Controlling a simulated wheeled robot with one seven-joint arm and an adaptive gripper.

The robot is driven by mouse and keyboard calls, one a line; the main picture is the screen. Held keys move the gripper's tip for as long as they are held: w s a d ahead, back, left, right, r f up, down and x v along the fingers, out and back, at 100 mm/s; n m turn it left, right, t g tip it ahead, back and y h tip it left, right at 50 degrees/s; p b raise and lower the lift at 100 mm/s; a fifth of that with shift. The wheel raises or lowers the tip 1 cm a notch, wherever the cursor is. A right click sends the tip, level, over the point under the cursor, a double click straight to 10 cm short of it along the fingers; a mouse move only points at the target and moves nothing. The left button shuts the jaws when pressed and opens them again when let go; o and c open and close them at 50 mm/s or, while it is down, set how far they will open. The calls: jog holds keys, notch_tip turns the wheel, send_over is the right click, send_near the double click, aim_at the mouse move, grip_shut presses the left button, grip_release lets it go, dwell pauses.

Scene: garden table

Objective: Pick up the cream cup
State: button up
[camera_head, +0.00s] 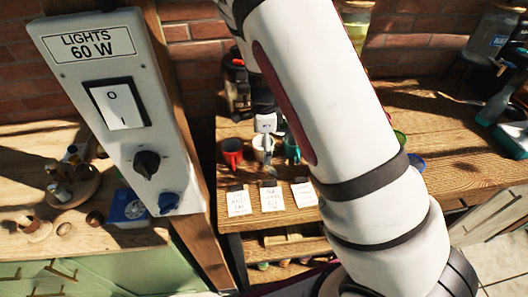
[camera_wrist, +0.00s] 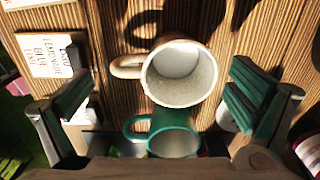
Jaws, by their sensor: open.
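The cream cup (camera_wrist: 205,80) stands on the wooden table in the wrist view, seen from above, its handle pointing left. It also shows in the head view (camera_head: 259,146), between a red cup (camera_head: 231,152) and a teal cup (camera_head: 292,150), partly covered by a grey shape. In the wrist view the teal cup (camera_wrist: 168,128) is just below the cream cup in the picture, close to the gripper's base. My gripper (camera_wrist: 160,92) is open, with green-padded fingers left and right of the cups. Nothing is visibly held. I cannot tell whether any finger touches a cup.
Several paper cards (camera_head: 272,198) lie at the table's front edge. A dark machine (camera_head: 237,85) stands behind the cups. A post with a light switch panel (camera_head: 110,95) rises at left. A red-and-white object (camera_wrist: 309,152) is at the wrist view's right edge.

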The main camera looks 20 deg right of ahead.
jog(key=shift+f, duration=1.7)
jog(key=c, duration=1.2)
jog(key=shift+r, duration=0.2)
